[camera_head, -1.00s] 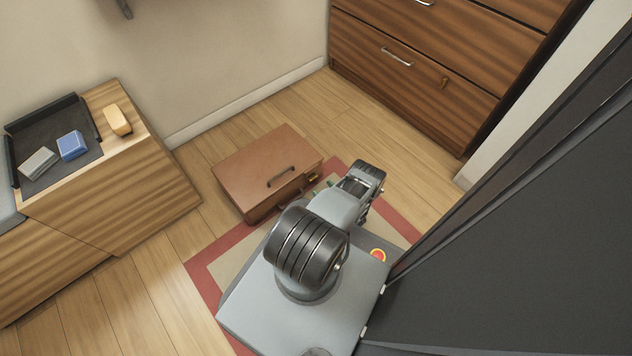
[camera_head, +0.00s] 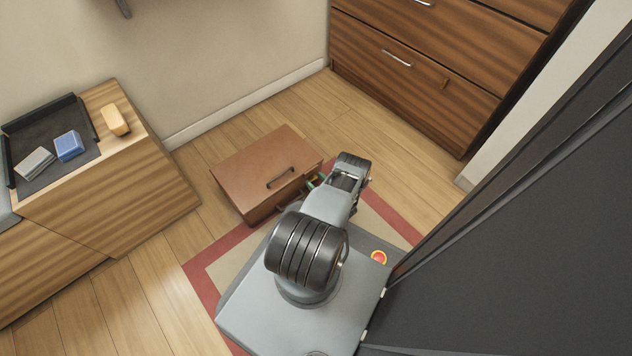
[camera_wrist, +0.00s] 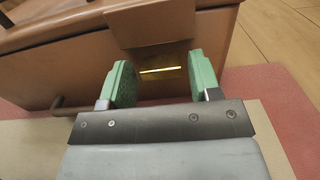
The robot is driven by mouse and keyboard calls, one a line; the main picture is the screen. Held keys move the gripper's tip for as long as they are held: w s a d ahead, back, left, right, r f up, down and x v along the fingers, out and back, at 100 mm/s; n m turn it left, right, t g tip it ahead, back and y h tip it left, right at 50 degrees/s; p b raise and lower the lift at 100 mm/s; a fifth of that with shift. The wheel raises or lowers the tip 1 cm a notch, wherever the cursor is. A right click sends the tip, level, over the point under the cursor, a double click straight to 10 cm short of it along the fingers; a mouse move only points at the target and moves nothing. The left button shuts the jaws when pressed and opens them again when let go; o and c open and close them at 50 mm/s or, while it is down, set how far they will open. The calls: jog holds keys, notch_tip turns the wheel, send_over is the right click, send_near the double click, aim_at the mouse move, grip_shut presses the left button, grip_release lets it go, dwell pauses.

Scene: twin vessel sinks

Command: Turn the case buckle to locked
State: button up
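The brown case (camera_head: 262,160) lies on the floor, partly on the rug, in front of my base. It also shows across the top of the wrist view (camera_wrist: 60,58). A brass buckle (camera_wrist: 160,71) is on the case side below a brown flap (camera_wrist: 155,22); a bright line crosses it, and I cannot tell whether it is locked. My gripper (camera_wrist: 162,82) is open, with green finger pads on either side of the buckle and a gap to each. In the head view my gripper (camera_head: 314,181) is at the case's right side and hides the buckle.
A red-bordered rug (camera_head: 200,283) lies under my base. A wooden cabinet (camera_head: 160,195) with a dark tray (camera_head: 77,167) is at left; a drawer unit (camera_head: 440,100) is at the back right. Floor around the case is clear.

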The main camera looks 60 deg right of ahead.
jog(key=c, duration=0.6)
jog(key=shift+n, duration=0.3)
jog(key=n, duration=0.4)
jog(key=shift+a, duration=0.1)
jog(key=n, duration=0.4)
jog(key=shift+a+n, duration=0.1)
jog(key=shift+n, duration=0.2)
jog(key=n, duration=0.4)
jog(key=shift+f, duration=0.15)
jog(key=n, duration=0.4)
jog(key=shift+f, duration=0.1)
jog(key=shift+n, duration=0.5)
